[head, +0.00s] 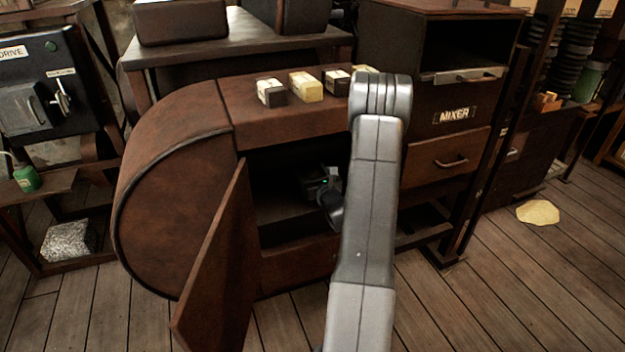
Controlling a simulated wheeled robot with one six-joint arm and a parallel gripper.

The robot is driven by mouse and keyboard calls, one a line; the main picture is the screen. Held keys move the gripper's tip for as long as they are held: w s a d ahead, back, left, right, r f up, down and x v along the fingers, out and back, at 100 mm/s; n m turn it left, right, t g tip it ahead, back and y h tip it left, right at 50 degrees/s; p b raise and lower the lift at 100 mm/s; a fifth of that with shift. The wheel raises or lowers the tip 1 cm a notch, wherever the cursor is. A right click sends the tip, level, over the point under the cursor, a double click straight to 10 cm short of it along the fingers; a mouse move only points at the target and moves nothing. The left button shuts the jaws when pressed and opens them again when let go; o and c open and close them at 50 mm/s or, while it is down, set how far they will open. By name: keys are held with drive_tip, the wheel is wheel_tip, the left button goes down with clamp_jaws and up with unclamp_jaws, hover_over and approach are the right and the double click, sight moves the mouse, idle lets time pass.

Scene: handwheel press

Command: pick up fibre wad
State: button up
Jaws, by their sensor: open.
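I cannot make out a fibre wad for certain; the inside of the brown cabinet (180,205) is very dark. My arm comes up from the bottom of the head view and bends down at the cabinet's front. My gripper (318,185) is inside the cabinet's opening, small and in shadow. It is open, and a tiny green light shows on it. Its fingertips are hard to see, and nothing can be seen between them. Part of the opening is hidden behind my arm.
The cabinet door (222,270) stands open to the left of the opening. Several cream and dark blocks (306,87) sit on top. A mixer cabinet (450,115) stands at the right. A grey speckled block (68,241) lies at the lower left, a pale yellow patch (538,212) on the right floor.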

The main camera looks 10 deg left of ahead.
drive_tip(key=c, duration=1)
drive_tip(key=shift+c, duration=0.3)
drive_tip(key=shift+s+r, duration=0.1)
drive_tip(key=shift+r, duration=0.05)
